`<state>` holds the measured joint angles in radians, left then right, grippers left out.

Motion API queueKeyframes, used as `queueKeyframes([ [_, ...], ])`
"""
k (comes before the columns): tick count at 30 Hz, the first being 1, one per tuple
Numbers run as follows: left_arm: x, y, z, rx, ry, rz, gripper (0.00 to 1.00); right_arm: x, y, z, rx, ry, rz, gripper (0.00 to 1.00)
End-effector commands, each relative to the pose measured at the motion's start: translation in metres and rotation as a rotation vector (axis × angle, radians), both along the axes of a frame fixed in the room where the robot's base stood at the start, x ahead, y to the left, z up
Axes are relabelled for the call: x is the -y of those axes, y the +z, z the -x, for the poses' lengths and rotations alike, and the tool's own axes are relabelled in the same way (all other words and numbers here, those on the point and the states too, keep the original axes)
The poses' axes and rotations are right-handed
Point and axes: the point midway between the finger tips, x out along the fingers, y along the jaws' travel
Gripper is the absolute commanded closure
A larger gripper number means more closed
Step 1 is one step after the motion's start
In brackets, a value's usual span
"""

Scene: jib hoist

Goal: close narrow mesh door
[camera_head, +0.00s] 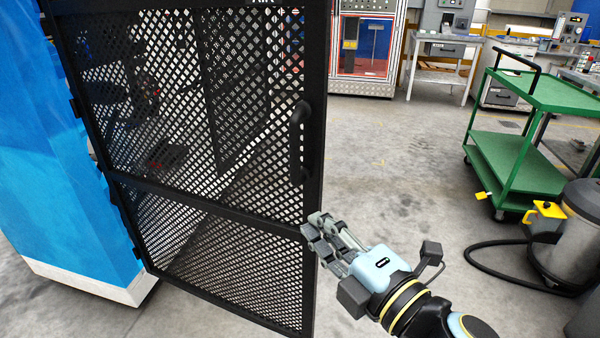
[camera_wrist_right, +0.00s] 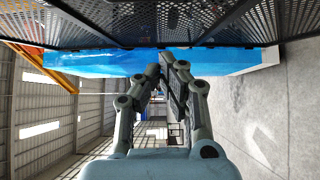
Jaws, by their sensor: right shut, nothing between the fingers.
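The narrow mesh door (camera_head: 215,215) is a black framed panel of diamond mesh, hinged on its left side at a blue and white post. It stands open, with floor showing through it. Its black bow handle (camera_head: 298,140) is on the right side, above the crossbar. My right gripper (camera_head: 314,226) is shut and empty at the door's right edge, just below the handle. Whether it touches the frame I cannot tell. My left gripper is not in view.
The blue post (camera_head: 70,170) stands left of the door. A green cart (camera_head: 515,160) is at the right, with a grey drum vacuum (camera_head: 590,235) and its black hose in front. A workbench (camera_head: 440,75) stands at the back. The floor (camera_head: 390,150) between door and cart is clear.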

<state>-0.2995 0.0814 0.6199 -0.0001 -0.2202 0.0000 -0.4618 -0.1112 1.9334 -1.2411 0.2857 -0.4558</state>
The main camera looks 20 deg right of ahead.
Motion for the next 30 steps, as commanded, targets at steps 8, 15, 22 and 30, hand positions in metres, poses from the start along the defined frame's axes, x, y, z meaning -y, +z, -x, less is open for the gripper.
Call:
queueKeyframes([
  [8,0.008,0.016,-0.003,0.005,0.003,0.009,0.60,-0.002,0.013,0.001,-0.010,-0.006,-0.012,1.00],
  [15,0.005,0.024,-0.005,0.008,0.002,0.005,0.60,-0.010,0.014,-0.035,-0.009,-0.006,-0.012,1.00],
  [22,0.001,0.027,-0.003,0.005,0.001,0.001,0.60,-0.020,0.012,-0.084,-0.010,-0.006,-0.013,1.00],
  [30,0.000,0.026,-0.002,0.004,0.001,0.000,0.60,-0.006,0.011,-0.119,-0.011,-0.005,-0.012,1.00],
])
